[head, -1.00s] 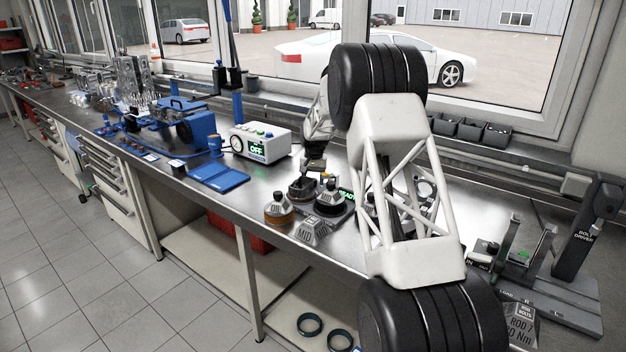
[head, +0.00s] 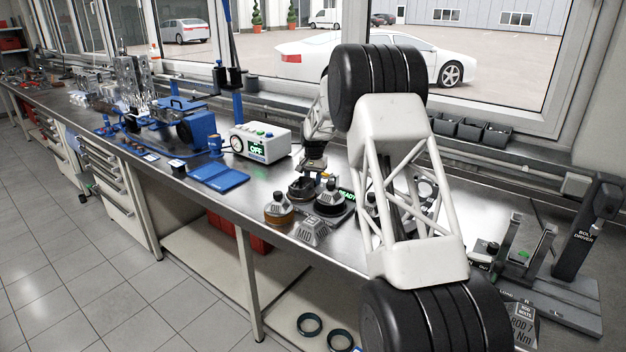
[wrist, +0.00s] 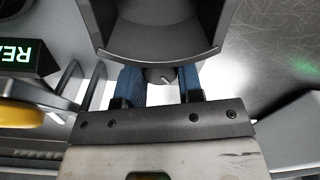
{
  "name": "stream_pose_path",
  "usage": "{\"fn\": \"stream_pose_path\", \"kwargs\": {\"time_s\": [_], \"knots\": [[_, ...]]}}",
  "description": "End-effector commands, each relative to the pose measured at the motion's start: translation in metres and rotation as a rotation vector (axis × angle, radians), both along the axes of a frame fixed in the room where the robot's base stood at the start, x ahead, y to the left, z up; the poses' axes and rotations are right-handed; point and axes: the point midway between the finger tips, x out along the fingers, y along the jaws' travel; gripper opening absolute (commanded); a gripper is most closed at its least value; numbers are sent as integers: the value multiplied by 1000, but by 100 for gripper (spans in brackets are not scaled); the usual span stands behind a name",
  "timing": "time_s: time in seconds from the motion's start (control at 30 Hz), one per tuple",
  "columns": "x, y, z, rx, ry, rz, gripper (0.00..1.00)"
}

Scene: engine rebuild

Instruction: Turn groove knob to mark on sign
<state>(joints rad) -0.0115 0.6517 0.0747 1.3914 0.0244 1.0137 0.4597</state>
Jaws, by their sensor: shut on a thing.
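In the wrist view, my gripper (wrist: 160,85) has its two blue fingers on either side of a small grey knob (wrist: 161,75) and is shut on it. A dark curved housing (wrist: 155,48) stands just beyond the fingers and hides part of the knob's surroundings. In the head view, my gripper (head: 313,166) is low over the dark round fixture (head: 301,189) on the bench; the knob and fingertips are too small to make out there. The green-lit sign (head: 347,195) is just right of it. I cannot see any mark clearly.
An amber-based pot (head: 279,211), a black-topped part (head: 330,200) and a grey weight (head: 311,232) stand close by near the bench's front edge. A white control box (head: 262,143) and blue tray (head: 218,178) are to the left. In the wrist view, a yellow part (wrist: 20,115) is at left.

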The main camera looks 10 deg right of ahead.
Motion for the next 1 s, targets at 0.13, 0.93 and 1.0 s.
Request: {"fn": "stream_pose_path", "kwargs": {"time_s": [0.13, 0.93, 1.0], "knots": [[0, 0, 1, 1, -1, -109, 11], [-1, 0, 0, 0, 0, -642, 11], [-1, 0, 0, 0, 0, -651, 11]]}}
